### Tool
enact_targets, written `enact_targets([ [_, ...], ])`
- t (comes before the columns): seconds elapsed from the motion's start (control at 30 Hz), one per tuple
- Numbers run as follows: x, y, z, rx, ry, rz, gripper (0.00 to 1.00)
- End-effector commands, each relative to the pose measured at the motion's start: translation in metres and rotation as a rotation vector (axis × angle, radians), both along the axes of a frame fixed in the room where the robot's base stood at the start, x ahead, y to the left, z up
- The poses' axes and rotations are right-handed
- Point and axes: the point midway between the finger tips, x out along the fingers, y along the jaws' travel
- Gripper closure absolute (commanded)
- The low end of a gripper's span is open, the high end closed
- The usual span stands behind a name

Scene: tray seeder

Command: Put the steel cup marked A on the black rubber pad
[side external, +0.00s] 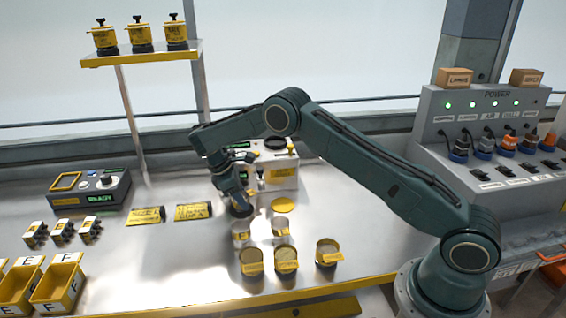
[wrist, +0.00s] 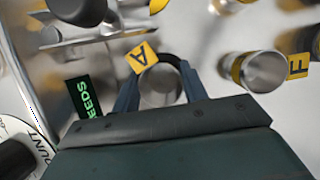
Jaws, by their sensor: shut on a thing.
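The steel cup marked A is between the two fingers of my gripper (wrist: 160,82) in the wrist view. Its yellow tag with a black A (wrist: 141,57) stands at the far side of the fingers, and the round metal cup (wrist: 160,95) shows partly behind my gripper body. In the side view my gripper (side external: 241,211) points down over the bench, with a shiny cup (side external: 241,233) right under its tip. I cannot tell whether the held cup touches the bench. A dark round disc (side external: 275,143) lies on the white device behind; I cannot tell whether it is the black rubber pad.
Another steel cup (wrist: 262,71) with a yellow letter tag lies to the right in the wrist view. Several yellow-tagged cups (side external: 286,262) stand near the bench front. A yellow disc (side external: 283,205) lies beside my gripper. A green SEEDS display (wrist: 88,98) is close on the left.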

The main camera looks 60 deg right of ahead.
Motion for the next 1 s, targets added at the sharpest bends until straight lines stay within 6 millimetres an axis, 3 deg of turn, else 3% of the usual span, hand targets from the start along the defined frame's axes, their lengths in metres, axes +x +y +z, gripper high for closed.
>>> enact_targets([
  [0.47,-0.0001,-0.0001,-0.0055,0.000,0.000,0.000,0.80],
  [0.5,-0.0001,-0.0001,-0.0057,0.000,0.000,0.000,0.53],
  [0.6,0.0000,0.0000,-0.0055,0.000,0.000,0.000,0.35],
  [1.0,0.0001,0.0003,-0.0024,0.000,-0.001,0.000,0.35],
])
